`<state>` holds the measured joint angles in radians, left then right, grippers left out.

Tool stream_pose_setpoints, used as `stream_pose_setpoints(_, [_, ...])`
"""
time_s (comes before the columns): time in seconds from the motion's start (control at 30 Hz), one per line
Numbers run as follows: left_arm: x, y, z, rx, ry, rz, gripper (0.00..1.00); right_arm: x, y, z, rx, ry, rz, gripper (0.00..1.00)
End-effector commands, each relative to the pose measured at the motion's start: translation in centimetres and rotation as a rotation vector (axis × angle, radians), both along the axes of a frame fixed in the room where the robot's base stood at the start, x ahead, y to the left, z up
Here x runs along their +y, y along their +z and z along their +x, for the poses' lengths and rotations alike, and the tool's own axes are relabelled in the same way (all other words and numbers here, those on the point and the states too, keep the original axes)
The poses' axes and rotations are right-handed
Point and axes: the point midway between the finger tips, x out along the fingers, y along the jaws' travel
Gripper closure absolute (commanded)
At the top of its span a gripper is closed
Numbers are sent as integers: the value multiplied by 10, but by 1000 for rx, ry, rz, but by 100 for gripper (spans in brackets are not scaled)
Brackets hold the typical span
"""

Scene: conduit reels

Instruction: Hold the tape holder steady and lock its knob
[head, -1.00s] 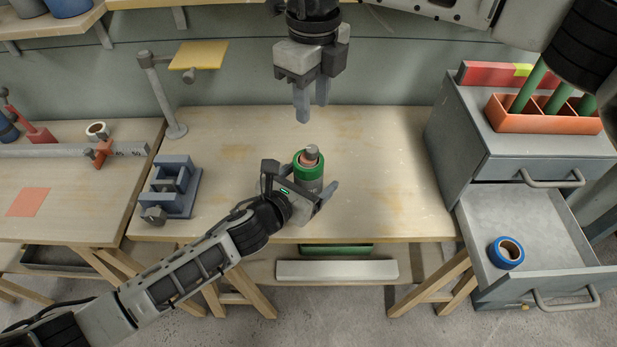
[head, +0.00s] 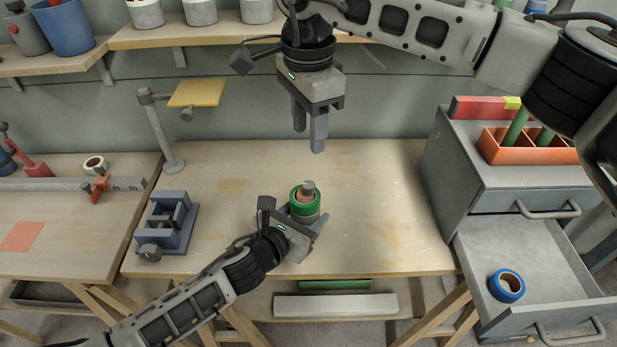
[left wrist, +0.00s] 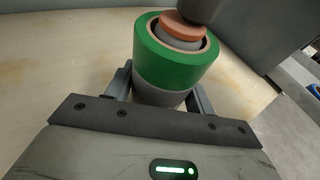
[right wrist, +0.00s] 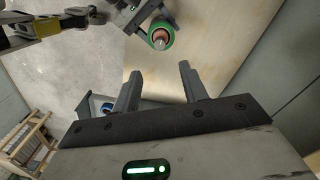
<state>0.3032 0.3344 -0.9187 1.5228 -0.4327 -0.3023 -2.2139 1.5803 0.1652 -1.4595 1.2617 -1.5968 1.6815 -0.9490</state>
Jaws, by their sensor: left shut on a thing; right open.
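The tape holder (head: 306,218) stands upright on the middle table, with a green tape roll (head: 300,207) around it. An orange disc and a grey knob (head: 308,188) sit on its top. My left gripper (head: 312,232) is shut on the holder's grey lower part, below the green tape. In the left wrist view its fingers flank the grey base (left wrist: 160,96). My right gripper (head: 308,142) is open and empty, pointing down above and behind the holder. In the right wrist view the knob (right wrist: 160,40) shows beyond the open fingers, apart from them.
A blue-grey vise (head: 168,225) and a stand with a yellow plate (head: 195,93) are at the table's left. At right, an open drawer (head: 505,250) holds a blue tape roll (head: 507,285). An orange rack (head: 500,148) sits above it. The table right of the holder is clear.

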Motion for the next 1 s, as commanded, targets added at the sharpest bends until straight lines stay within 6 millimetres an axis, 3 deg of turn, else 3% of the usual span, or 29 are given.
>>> stream_pose_setpoints(0.13, [0, 0, 0, 2, -1, 0, 75, 0, 3, 0, 1, 183, 1, 57])
stream_pose_setpoints(0.37, [0, -1, 0, 1, 0, 0, 75, -1, -9, 0, 2, 263, 0, 57])
stream_pose_setpoints(0.8, [0, 0, 0, 1, 0, 0, 75, -1, -91, 0, 3, 260, 1, 57])
stream_pose_setpoints(1.0, [0, 0, 0, 1, 0, 0, 75, -1, -112, 0, 1, 259, 0, 57])
